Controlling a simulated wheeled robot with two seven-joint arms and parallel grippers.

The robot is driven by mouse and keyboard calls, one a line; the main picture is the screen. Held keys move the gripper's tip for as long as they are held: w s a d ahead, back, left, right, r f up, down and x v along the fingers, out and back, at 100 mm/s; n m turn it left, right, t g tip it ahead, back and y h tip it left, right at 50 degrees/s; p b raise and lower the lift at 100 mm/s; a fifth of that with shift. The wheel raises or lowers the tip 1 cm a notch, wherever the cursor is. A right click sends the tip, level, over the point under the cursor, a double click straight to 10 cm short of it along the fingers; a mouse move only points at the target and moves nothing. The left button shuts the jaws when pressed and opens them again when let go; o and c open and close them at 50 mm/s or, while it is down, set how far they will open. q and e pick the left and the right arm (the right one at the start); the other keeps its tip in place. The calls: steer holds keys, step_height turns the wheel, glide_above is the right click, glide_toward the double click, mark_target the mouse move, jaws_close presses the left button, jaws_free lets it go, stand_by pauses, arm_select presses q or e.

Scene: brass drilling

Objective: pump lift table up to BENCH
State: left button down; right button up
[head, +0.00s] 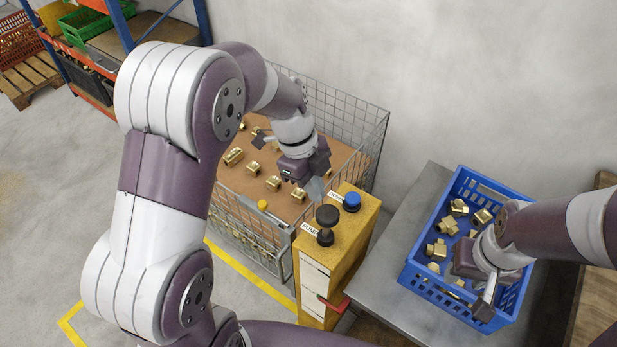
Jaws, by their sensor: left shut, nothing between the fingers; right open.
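A yellow pump column (355,232) stands in the middle, with a black knob (327,216) and a blue knob (352,200) on top. Each has a small label; the one by the black knob reads PUMP. White plates (314,277) and a red pointer (334,303) are on its front; any BENCH mark is too small to read. A wire mesh cage (362,118) behind it holds brass fittings on a brown sheet. My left gripper (316,187) is shut and empty, just above and left of the knobs, not visibly touching either. My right gripper (488,296) is open at the blue crate.
The blue crate (414,277) with several brass fittings stands on a grey bench (392,262) at the right. Shelving (203,22) with a green crate (88,27) is at the back left. Yellow tape (250,276) marks the floor. The left floor is clear.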

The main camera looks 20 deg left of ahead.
arm_select(q)
steer(key=p+v, duration=0.1)
steer(key=v, duration=0.2)
steer(key=shift+w, duration=0.2)
steer(key=shift+s, duration=0.1)
stand_by(0.3)
steer(key=shift+r, duration=0.1)
